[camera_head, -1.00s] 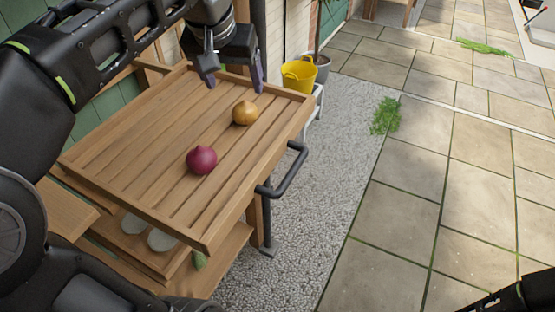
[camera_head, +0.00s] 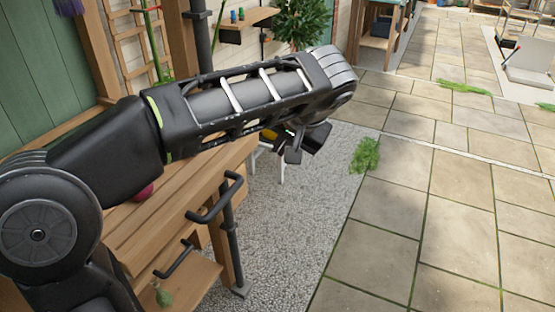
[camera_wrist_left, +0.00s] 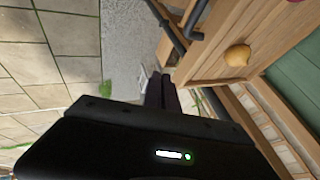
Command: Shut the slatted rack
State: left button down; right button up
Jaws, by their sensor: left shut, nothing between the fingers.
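The slatted rack (camera_head: 185,218) is a wooden tray at the left in the head view, largely hidden behind my left arm. Its dark bar handle (camera_head: 218,203) shows on the front edge; how far out the rack sits is hard to tell. A red onion (camera_head: 143,193) peeks out below my arm. The left wrist view shows the rack's wood (camera_wrist_left: 212,68) and a yellow onion (camera_wrist_left: 237,55) on it. My left gripper (camera_head: 303,148) is shut and empty, beyond the handle over the gravel side; its fingers show in the wrist view (camera_wrist_left: 160,90). My right gripper is not in view.
A lower dark handle (camera_head: 174,260) sits beneath the rack, near a dark upright post (camera_head: 230,240). A gravel strip (camera_head: 290,220) and open paving (camera_head: 440,200) lie to the right. A yellow bucket, mostly hidden, is behind my gripper.

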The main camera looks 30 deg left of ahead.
pick_arm(q)
jog(key=n+b, duration=0.1)
jog(key=b, duration=0.5)
send_near(245, 158)
notch_tip(245, 158, down, 4)
jog(key=w+d, duration=0.2)
jog(key=a+p, duration=0.1)
jog(key=a, duration=0.2)
jog(key=shift+s+a+f+y, duration=0.1)
jog(key=shift+s+a+y, duration=0.05)
jog(key=shift+a+y, duration=0.2)
jog(key=shift+a, duration=0.1)
